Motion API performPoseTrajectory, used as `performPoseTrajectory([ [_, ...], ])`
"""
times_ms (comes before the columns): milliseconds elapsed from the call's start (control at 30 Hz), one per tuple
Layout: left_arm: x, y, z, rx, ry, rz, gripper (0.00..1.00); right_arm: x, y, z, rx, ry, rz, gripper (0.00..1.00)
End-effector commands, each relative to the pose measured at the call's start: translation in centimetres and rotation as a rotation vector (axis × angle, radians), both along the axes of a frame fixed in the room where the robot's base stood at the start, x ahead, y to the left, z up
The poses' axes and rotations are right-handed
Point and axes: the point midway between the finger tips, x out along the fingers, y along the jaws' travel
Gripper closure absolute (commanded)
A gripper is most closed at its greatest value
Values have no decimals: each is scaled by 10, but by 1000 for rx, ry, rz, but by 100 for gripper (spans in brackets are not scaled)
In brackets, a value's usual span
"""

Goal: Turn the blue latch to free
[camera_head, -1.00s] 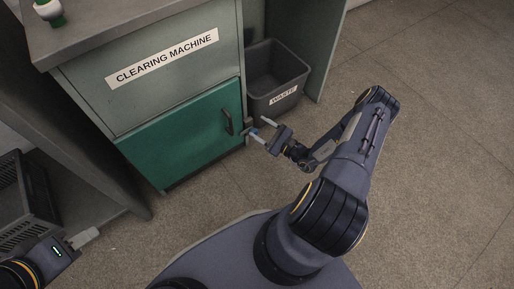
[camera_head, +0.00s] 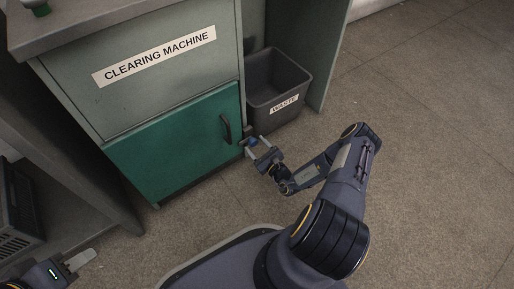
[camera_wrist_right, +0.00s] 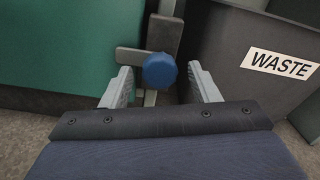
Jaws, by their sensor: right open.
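The blue latch (camera_wrist_right: 160,70) is a round knob with a grey bar beside it, at the right edge of the green door (camera_wrist_right: 60,55). In the right wrist view it sits between the fingertips of my right gripper (camera_wrist_right: 161,88), with visible space on both sides. In the head view the latch (camera_head: 253,142) shows small at the door's lower right, with my right gripper (camera_head: 258,147) at it. My right gripper is open. My left gripper (camera_head: 82,262) is at the lower left, far from the latch; its opening cannot be made out.
The green door (camera_head: 175,145) has a dark handle (camera_head: 226,129) above the latch. A grey waste bin (camera_head: 278,90) stands just right of the latch. The clearing machine cabinet (camera_head: 150,85) rises above the door. The floor to the right is clear.

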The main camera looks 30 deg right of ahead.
Motion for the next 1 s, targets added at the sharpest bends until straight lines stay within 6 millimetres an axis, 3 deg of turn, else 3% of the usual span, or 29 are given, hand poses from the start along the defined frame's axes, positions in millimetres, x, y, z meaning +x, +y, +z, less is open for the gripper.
performPoseTrajectory([
  [200,0,0,0,0,0,0,64,0,0,0,0,0,0,47],
  [533,0,0,0,0,0,0,64,0,0,0,0,0,1,89],
  [1000,0,0,4,0,0,0,64,-1,0,0,125,10,0,89],
])
